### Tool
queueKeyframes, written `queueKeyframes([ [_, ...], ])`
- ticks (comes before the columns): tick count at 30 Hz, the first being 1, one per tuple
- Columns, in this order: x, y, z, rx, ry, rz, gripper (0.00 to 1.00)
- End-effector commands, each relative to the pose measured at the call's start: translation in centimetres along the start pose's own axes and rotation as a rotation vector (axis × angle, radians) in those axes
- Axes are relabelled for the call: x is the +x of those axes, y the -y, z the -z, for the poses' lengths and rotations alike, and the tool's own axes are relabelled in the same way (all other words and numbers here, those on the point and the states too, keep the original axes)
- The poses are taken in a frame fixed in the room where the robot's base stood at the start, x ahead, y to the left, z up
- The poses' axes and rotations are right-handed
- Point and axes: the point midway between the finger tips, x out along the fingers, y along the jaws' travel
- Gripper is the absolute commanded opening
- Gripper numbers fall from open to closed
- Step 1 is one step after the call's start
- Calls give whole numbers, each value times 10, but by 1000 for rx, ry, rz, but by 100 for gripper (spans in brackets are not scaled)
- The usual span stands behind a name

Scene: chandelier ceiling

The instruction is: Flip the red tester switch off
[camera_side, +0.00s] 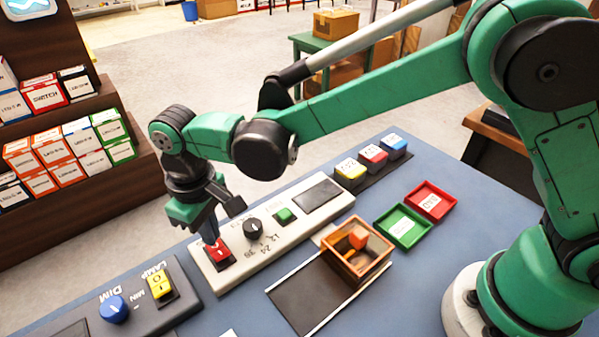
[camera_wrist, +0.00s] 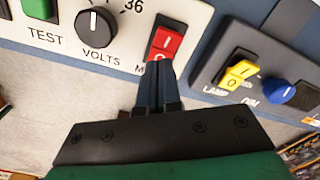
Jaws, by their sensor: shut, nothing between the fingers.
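The red switch (camera_side: 219,254) is a rocker marked with a white line, at the near left end of the light grey tester panel (camera_side: 262,257). It also shows in the wrist view (camera_wrist: 165,43), with the fingertips at its lower edge. My gripper (camera_side: 211,240) is shut with nothing between its fingers and points down at the switch; it also shows in the wrist view (camera_wrist: 160,68). The tips look to be at or touching the switch, but I cannot tell whether they press it. The fingers hide part of the rocker, including most of its lower end.
A black volts knob (camera_side: 253,229) and a green test button (camera_side: 284,215) sit farther along the panel. A dark lamp panel (camera_side: 140,300) with a yellow switch (camera_side: 160,284) and blue dial (camera_side: 113,309) lies to the left. An orange-brown box (camera_side: 357,248) stands right of the tester.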

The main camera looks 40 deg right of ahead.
Motion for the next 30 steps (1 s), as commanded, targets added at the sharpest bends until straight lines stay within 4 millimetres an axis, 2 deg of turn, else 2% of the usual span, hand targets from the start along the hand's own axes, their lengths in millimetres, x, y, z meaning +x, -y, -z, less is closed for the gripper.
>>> queueKeyframes([
  [18, -54, 0, 0, 0, 0, 0, 0],
  [30, -60, 0, 0, 0, -1, 0, 0],
])
